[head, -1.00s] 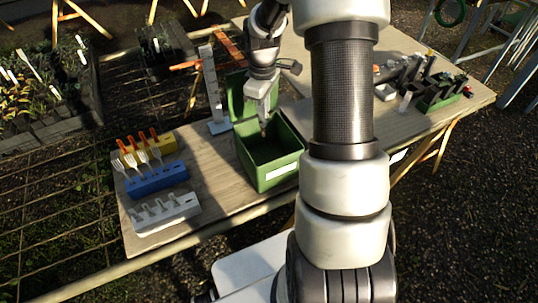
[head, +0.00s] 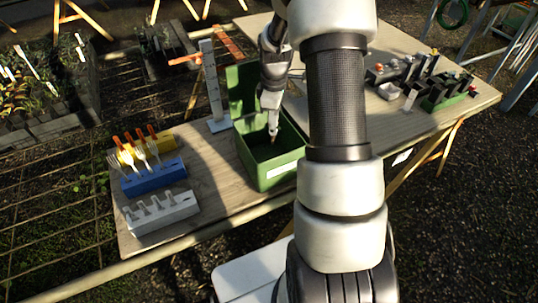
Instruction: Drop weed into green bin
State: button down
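The green bin (head: 262,180) stands on the wooden table with its lid (head: 241,88) raised at the back. A white label is on its front. My gripper (head: 273,138) points down into the mouth of the bin, near its right rear part. A small dark brownish thing shows at the fingertips, too small to tell whether it is the weed or whether it is held. The fingers look close together, but I cannot tell whether they are shut. The bin's floor is in dark shadow.
Yellow, blue and white tool holders (head: 159,214) stand left of the bin. Pots and a green tray (head: 445,101) are at the right. The table between bin and front edge is narrow.

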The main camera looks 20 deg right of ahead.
jog(key=c, duration=1.9)
grip_release()
jog(key=shift+c, duration=0.2)
notch_tip(320, 180, up, 18)
jog(key=p, duration=0.1)
jog(key=shift+f, duration=0.25)
